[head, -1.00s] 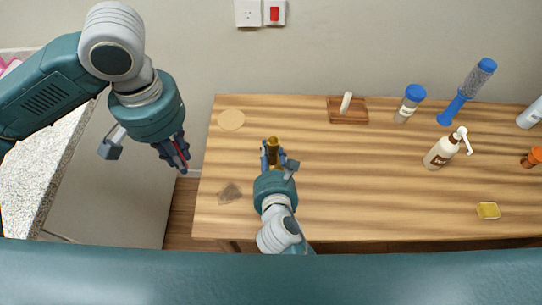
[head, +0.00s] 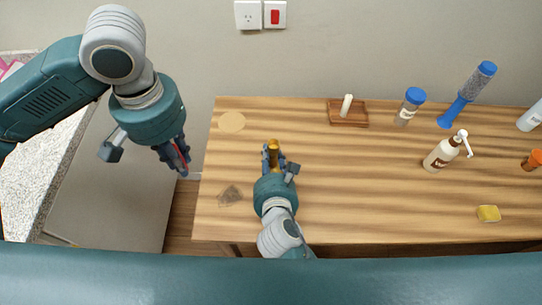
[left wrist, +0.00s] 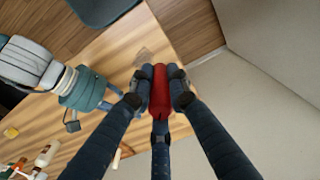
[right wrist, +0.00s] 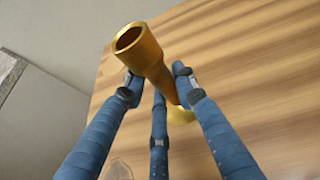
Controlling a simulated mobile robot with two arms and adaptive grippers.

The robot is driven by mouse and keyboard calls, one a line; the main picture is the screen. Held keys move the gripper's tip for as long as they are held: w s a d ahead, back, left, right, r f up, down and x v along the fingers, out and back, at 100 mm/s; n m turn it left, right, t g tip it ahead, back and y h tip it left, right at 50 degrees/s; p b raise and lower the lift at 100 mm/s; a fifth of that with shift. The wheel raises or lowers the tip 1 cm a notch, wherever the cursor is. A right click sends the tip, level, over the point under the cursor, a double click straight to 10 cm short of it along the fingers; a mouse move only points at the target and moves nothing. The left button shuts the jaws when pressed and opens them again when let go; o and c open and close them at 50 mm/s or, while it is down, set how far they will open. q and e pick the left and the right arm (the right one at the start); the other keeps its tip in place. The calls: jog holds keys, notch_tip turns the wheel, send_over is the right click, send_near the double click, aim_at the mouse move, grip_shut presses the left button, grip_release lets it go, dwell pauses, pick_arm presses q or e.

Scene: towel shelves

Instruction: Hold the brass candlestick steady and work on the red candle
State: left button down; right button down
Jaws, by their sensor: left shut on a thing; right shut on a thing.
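The brass candlestick (head: 273,147) stands on the wooden table, left of its middle. My right gripper (head: 273,163) is shut on it. In the right wrist view the candlestick (right wrist: 138,48) shows an empty round socket at its top, and the fingers (right wrist: 158,85) close around its stem. My left gripper (head: 178,160) is beyond the table's left edge, in the air, shut on the red candle (head: 181,153). In the left wrist view the red candle (left wrist: 160,92) lies between the fingers (left wrist: 158,95). The candle is apart from the candlestick.
On the table (head: 330,200) stand a white candle on a wooden block (head: 349,118), a blue-capped jar (head: 410,105), a blue brush-like tool (head: 467,95), a pump bottle (head: 445,152) and a yellow sponge-like block (head: 488,213). A round tan disc (head: 232,122) lies at the back left. The table's front middle is clear.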

dwell(0.4)
pick_arm(q)
jog(key=w+d, duration=0.6)
jog(key=d, duration=0.3)
jog(key=w+d, duration=0.5)
jog(key=d, duration=0.4)
jog(key=shift+w+d+r+m, duration=0.25)
jog(key=shift+w+d+m, duration=0.05)
jog(key=shift+w+d, duration=0.1)
jog(key=shift+f, duration=2.9)
jog(key=shift+f, duration=1.5)
jog(key=c, duration=1.6)
grip_release()
